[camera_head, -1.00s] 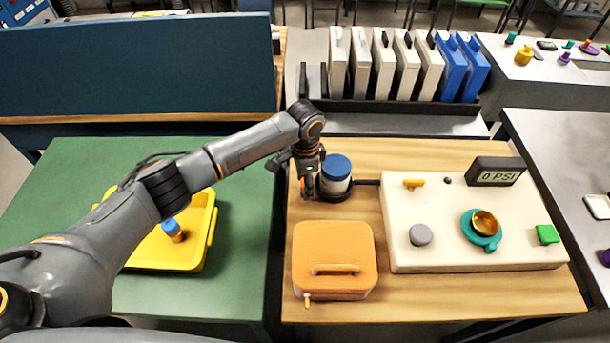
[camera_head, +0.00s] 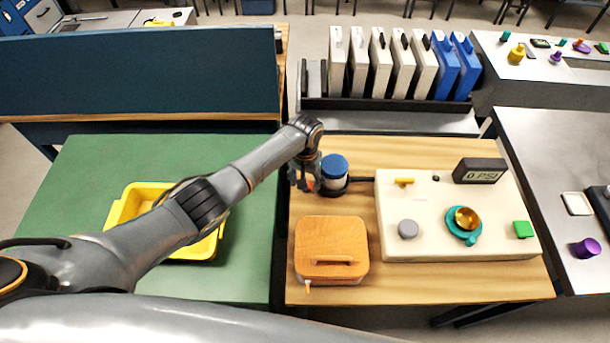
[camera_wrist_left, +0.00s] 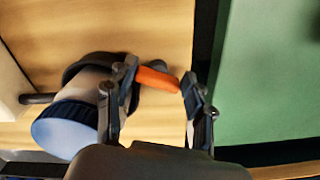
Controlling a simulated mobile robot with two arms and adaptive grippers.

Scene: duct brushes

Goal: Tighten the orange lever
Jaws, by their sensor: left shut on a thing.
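The orange lever (camera_wrist_left: 157,78) lies between the two fingers of my left gripper (camera_wrist_left: 160,84) in the left wrist view, and the gripper is shut on it. The lever sticks out beside a blue-topped cylinder (camera_wrist_left: 68,125) with a dark collar. In the head view only a small bit of the orange lever (camera_head: 309,184) shows beside the left gripper (camera_head: 304,180), just left of the cylinder (camera_head: 334,173). My right gripper is not in view.
A cream panel (camera_head: 450,250) with a gauge reading 0 PSI (camera_head: 480,170), a small orange-yellow handle (camera_head: 404,181) and knobs stands to the right. An orange-brown box (camera_head: 330,236) sits in front of the cylinder. A yellow tray (camera_head: 113,215) is partly behind my left arm.

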